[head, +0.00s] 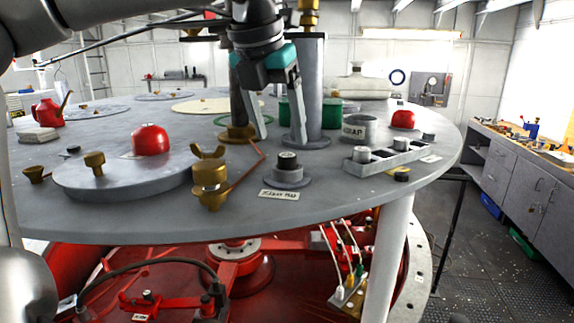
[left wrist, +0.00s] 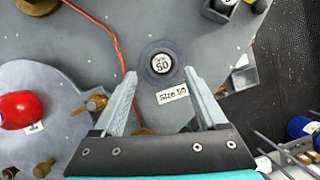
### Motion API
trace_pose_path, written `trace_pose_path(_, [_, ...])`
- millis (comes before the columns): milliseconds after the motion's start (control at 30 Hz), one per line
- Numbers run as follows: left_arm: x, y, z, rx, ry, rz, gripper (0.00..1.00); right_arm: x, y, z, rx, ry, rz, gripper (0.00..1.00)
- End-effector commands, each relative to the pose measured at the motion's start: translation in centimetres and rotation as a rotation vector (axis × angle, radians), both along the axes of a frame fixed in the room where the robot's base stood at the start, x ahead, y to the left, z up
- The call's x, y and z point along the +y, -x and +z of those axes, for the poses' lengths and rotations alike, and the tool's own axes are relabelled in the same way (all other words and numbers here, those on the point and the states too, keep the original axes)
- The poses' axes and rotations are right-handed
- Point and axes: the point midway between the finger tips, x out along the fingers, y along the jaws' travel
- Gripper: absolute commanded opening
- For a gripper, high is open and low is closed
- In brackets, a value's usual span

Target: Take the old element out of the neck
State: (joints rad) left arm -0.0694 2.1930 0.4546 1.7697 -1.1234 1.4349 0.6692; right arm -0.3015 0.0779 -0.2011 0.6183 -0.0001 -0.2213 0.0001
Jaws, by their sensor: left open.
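The old element (head: 288,160) is a short grey cylinder with a dark rim and pale top, sitting upright in the neck (head: 288,176), a grey collar on the round deck. In the left wrist view the element's top (left wrist: 161,63) reads 50, ringed by the dark neck (left wrist: 148,51). A label (head: 279,194) reading SIZE 50 lies in front of it. My left gripper (head: 279,140) is open and empty, pointing down above the neck. In the left wrist view its fingertips (left wrist: 161,73) appear on either side of the element, not visibly touching it. My right gripper is out of view.
A SCRAP cup (head: 358,128) and a grey tray (head: 392,157) of several cylinders stand right of the neck. A brass valve (head: 211,180), orange cord (head: 247,165) and red dome (head: 150,139) are left. A dark column (head: 239,100) rises behind. The deck's edge (head: 330,213) is in front.

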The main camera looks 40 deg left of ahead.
Motion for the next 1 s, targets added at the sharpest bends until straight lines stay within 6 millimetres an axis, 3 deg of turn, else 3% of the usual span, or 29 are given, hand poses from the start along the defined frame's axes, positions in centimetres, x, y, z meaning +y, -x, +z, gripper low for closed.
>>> trace_pose_path(300, [0.2, -1.8, -3.7, 0.003, 0.001, -0.001, 0.75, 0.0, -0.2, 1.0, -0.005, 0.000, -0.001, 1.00])
trace_pose_path(633, [0.3, -2.1, -4.4, 0.000, 0.000, 0.001, 0.75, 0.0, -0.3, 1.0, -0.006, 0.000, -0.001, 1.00])
trace_pose_path(1000, [0.3, -2.1, -4.4, 0.000, 0.000, 0.000, 0.33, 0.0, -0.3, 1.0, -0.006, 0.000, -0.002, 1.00])
